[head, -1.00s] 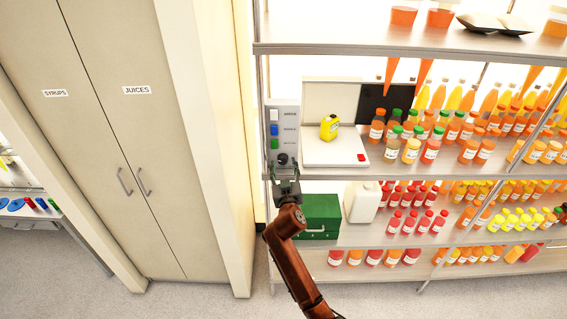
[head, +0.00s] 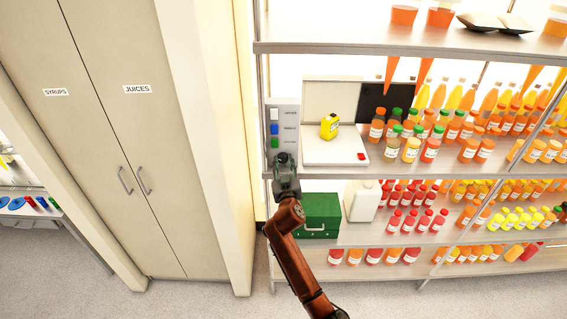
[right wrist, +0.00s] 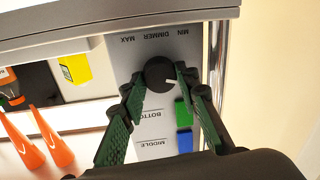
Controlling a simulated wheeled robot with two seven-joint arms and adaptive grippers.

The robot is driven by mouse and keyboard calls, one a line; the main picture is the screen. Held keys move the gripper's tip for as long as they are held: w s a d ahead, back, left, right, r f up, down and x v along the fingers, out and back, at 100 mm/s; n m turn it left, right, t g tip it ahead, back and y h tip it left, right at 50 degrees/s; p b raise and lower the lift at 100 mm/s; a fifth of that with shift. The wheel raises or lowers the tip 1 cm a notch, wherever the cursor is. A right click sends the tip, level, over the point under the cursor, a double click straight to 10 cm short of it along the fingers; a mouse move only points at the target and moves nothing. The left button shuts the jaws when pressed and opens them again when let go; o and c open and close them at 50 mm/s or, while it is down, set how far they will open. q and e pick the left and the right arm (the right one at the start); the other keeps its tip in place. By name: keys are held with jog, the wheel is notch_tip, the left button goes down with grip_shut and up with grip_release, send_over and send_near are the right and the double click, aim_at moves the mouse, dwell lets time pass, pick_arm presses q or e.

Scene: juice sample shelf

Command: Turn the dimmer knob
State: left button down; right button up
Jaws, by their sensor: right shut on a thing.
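The dark round dimmer knob (right wrist: 158,73) sits on a grey control panel (right wrist: 125,62) in the right wrist view, where the labels MIN, DIMMER and MAX read upside down. My right gripper (right wrist: 160,82) is shut on the knob, with a green-padded finger on either side. In the head view my right gripper (head: 284,162) covers the lower end of the panel (head: 288,108) and mostly hides the knob. My left gripper is not in view.
Green (right wrist: 182,113) and blue (right wrist: 185,141) switches sit close to my right fingers. A white device with a yellow bottle (head: 329,126) stands right of the panel. Several juice bottles fill the shelves. A green box (head: 320,215) stands on the shelf below.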

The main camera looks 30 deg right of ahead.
jog(key=shift+c, duration=0.5)
jog(key=shift+r+n+p, duration=0.1)
jog(key=shift+n+p, duration=0.3)
jog(key=shift+p, duration=0.05)
jog(key=shift+n+p, duration=0.55)
jog(key=shift+n, duration=0.45)
jog(key=o, duration=1.1)
